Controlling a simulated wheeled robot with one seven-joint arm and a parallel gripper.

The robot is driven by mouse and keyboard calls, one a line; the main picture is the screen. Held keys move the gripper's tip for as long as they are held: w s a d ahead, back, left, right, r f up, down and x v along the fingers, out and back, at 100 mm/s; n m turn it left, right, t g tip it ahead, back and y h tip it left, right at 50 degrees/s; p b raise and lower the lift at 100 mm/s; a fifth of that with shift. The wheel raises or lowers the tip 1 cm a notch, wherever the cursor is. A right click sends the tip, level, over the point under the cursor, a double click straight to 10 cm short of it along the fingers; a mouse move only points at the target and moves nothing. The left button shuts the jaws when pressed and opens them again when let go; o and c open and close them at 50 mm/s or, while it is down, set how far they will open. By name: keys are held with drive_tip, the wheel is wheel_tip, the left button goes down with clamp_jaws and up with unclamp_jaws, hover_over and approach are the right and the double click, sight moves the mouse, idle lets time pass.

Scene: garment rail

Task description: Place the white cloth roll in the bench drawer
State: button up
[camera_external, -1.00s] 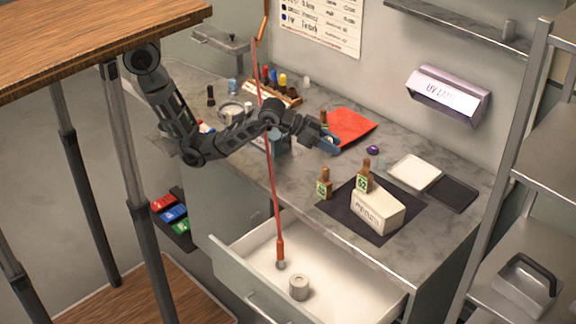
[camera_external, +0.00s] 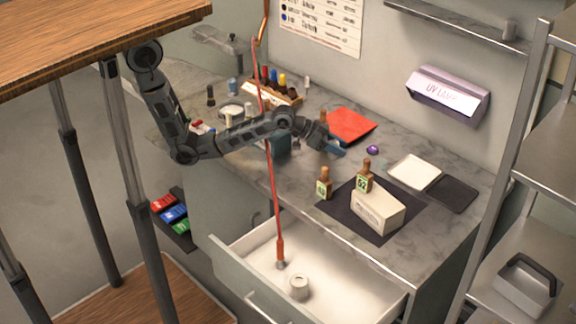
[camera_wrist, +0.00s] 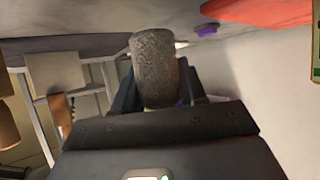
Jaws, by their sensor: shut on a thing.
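A pale, short roll (camera_external: 299,287) with a hole in its top, which looks like the white cloth roll, stands upright on the floor of the open bench drawer (camera_external: 345,283). My gripper (camera_external: 334,148) is above the worktop, near the red sheet and well above and behind the drawer. In the wrist view my gripper (camera_wrist: 160,100) is shut on a rough grey cylinder (camera_wrist: 156,65), seen in shadow. Its lower part is hidden by the gripper. I cannot tell exactly what this cylinder is.
A red rod (camera_external: 272,190) slants down to the drawer, close to my arm. A white tray (camera_external: 414,171) and a black tray (camera_external: 452,194) lie right. A metal rack (camera_external: 515,150) stands at the right.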

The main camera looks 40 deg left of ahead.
sight(337, 157)
drive_tip(key=shift+f, duration=1.4)
drive_tip(key=shift+f, duration=0.15)
drive_tip(key=o, duration=1)
drive_tip(key=shift+r, duration=0.2)
drive_tip(key=v, duration=0.3)
drive_tip(key=shift+s+a, duration=0.1)
drive_tip(key=shift+s, duration=0.05)
drive_tip(key=shift+o, duration=0.2)
wheel_tip(337, 157, up, 7)
drive_tip(key=shift+f, duration=0.1)
